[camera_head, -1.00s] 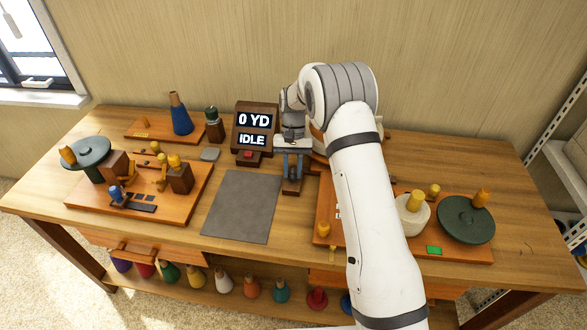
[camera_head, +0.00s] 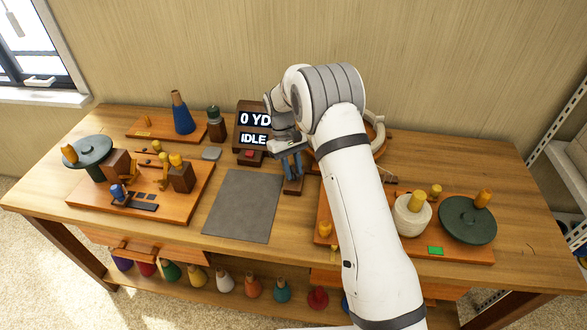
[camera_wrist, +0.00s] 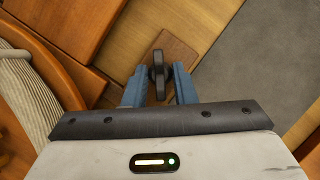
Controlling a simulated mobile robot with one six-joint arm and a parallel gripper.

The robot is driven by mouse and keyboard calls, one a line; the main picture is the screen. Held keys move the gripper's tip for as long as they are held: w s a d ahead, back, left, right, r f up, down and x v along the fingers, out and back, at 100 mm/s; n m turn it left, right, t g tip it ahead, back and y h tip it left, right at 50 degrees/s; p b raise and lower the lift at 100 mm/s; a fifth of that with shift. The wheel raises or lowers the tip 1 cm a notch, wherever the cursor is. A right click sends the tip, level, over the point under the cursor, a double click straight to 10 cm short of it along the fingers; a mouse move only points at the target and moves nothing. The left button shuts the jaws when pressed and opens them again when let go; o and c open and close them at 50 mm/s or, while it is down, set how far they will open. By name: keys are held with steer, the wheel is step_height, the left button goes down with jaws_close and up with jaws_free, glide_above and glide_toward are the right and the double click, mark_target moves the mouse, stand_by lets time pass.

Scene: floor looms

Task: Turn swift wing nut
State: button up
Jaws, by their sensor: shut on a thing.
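The wing nut (camera_wrist: 158,72) is a small dark grey piece with two lobes, standing over a brown wooden block (camera_wrist: 178,48) in the wrist view. My gripper (camera_wrist: 159,80) has its two blue fingers on either side of the wing nut and is shut on it. In the head view my gripper (camera_head: 291,170) points down at the same block (camera_head: 293,187), just right of the grey mat. The wing nut itself cannot be made out there.
A display (camera_head: 253,120) reading IDLE stands close behind my gripper. Boards with dark green discs stand at left and right. The grey mat (camera_head: 242,205) is bare.

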stand_by(0.3)
steer(key=o, duration=0.7)
steer(key=shift+c, duration=0.2)
steer(key=v, duration=0.8)
step_height(320, 180, up, 7)
steer(key=m+t, duration=0.1)
glide_above(302, 182)
steer(key=s+d+r+m+t+y, duration=0.2)
steer(key=s+d+r, duration=0.4)
steer(key=s, duration=0.4)
steer(key=s+d+m+t, duration=0.1)
steer(key=s+d, duration=0.1)
steer(key=s, duration=0.7)
steer(key=s+d+m+t, duration=0.1)
steer(key=s+d+t, duration=0.1)
steer(key=s, duration=0.8)
steer(key=shift+s+m+t, duration=0.2)
steer(key=shift+m+t, duration=0.1)
steer(key=shift+m, duration=0.1)
